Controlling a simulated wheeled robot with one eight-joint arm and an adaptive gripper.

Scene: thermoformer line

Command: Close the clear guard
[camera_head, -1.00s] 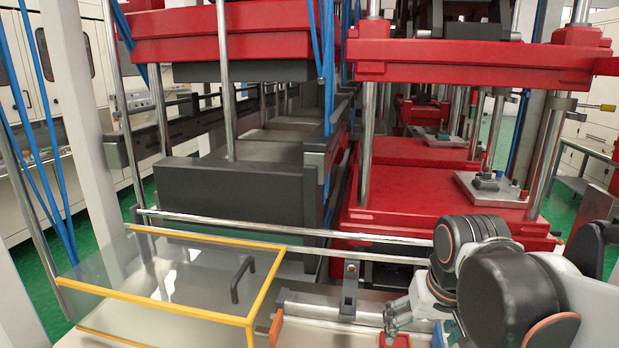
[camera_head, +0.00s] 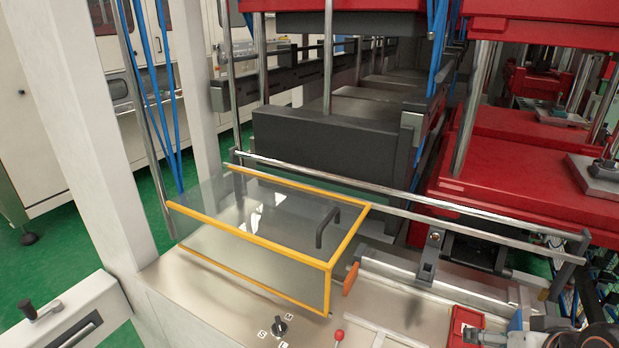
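The clear guard (camera_head: 262,246) is at the centre-left of the head view, at the front of the machine. It has see-through panels edged with a yellow frame. Its top panel looks roughly level, and a front panel hangs below it, its lower edge close above the pale bench top. A black bar handle (camera_head: 322,228) stands on the top panel near its right end. Nothing touches the guard or handle.
An orange paddle-like piece (camera_head: 351,279) stands just right of the guard. A black knob (camera_head: 279,326) and a red-tipped lever (camera_head: 338,335) are on the bench in front. A metal rail (camera_head: 400,208) runs behind the guard. A white post (camera_head: 85,130) rises at left.

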